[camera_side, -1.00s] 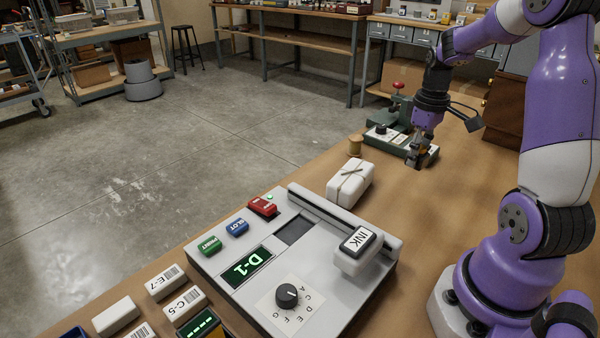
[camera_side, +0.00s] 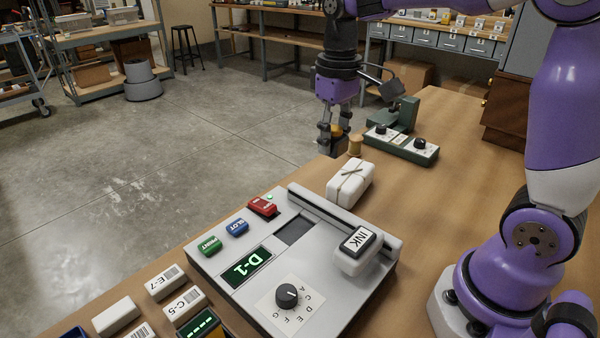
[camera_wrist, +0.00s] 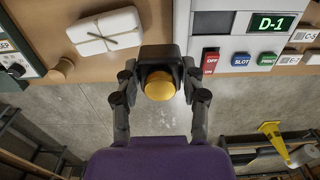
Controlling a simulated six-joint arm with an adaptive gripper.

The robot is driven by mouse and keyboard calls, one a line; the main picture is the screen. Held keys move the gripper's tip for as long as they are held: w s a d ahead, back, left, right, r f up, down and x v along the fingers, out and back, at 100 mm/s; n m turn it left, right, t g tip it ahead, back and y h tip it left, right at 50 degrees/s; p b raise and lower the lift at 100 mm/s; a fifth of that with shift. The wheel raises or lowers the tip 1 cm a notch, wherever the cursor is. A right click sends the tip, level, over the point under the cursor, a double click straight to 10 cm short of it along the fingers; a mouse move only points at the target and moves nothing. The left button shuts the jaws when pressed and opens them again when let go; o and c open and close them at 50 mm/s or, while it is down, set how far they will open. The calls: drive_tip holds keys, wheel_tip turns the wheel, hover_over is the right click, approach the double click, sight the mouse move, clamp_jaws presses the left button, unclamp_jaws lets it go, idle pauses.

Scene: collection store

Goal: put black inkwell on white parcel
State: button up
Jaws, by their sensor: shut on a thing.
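The black inkwell (camera_wrist: 160,57) is a dark, squarish bottle with a round golden cap. My gripper (camera_wrist: 160,88) is shut on it, one finger on each side. In the side view the inkwell (camera_side: 332,147) hangs below my gripper (camera_side: 333,135), behind and slightly left of the white parcel, near the table's far-left edge. The white parcel (camera_side: 350,184) is a wrapped block tied with string, lying on the table. It also shows at upper left in the wrist view (camera_wrist: 100,25), clear of the inkwell.
A wooden spool (camera_side: 355,147) stands behind the parcel, close to my gripper. A grey labelling machine (camera_side: 220,265) with an INK block lies in front of the parcel. A green device with black knobs (camera_side: 400,147) stands behind right. Bare table lies right of the parcel.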

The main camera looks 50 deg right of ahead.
hover_over(352, 172)
wheel_tip(352, 172, down, 6)
drive_tip(key=shift+s+a+f, duration=0.1)
drive_tip(key=shift+f, duration=2)
drive_tip(key=shift+f, duration=0.1)
drive_tip(key=o, duration=1.2)
